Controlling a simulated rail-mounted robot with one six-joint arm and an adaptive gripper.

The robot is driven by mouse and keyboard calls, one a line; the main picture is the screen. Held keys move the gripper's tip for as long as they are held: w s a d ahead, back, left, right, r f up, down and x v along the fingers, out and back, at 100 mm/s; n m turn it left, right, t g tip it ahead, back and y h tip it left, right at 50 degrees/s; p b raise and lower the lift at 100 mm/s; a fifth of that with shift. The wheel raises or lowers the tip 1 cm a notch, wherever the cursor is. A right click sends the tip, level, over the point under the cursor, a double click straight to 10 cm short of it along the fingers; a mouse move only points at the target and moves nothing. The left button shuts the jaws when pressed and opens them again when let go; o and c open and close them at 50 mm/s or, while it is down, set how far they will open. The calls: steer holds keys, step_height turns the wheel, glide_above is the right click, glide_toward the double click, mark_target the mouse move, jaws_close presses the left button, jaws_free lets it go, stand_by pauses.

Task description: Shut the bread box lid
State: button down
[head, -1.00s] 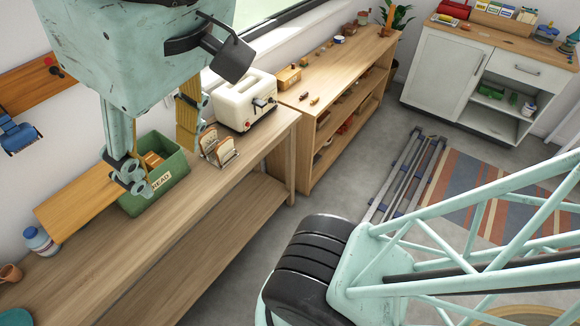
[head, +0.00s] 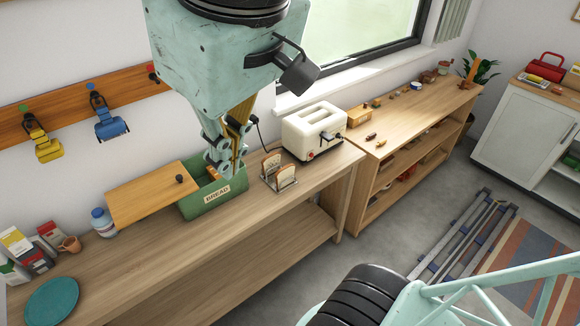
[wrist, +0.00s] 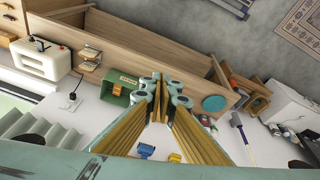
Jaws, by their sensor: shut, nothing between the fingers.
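The green bread box (head: 206,205) with a "BREAD" label stands on the wooden counter, and its top is at least partly open. Its flat wooden lid (head: 150,193), with a dark knob near its right end, lies off to the left of the opening. My gripper (head: 224,165) is shut and empty, pointing down at the right part of the box; whether it touches the box I cannot tell. In the wrist view the box (wrist: 121,88) is left of my fingertips (wrist: 164,78), and the fingers hide most of the lid.
A toast rack (head: 279,170) with bread slices stands close right of the box, with a cream toaster (head: 314,130) behind it. A white bottle with a blue cap (head: 103,222) is by the lid's left end. A teal plate (head: 52,300) and a mug (head: 70,244) are further left.

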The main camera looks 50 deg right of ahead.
steer(key=w+f+n+g+h, duration=0.1)
steer(key=w+f+n, duration=0.25)
steer(key=w, duration=0.95)
steer(key=w+f+n+g+h, duration=0.1)
steer(key=w+f+n, duration=0.3)
steer(key=w, duration=0.9)
steer(key=w+a+f+n+h, duration=0.1)
steer(key=w+f+n, duration=0.4)
steer(key=w+f, duration=0.5)
steer(key=w+a+f+n+g+h, duration=0.1)
steer(key=w+f+n, duration=0.4)
steer(key=w+f, duration=0.6)
steer(key=shift+w+a+f+p, duration=0.3)
steer(key=shift+a+f+p, duration=0.1)
steer(key=shift+a+f, duration=0.55)
steer(key=shift+d+f+n, duration=0.15)
steer(key=shift+n, duration=0.1)
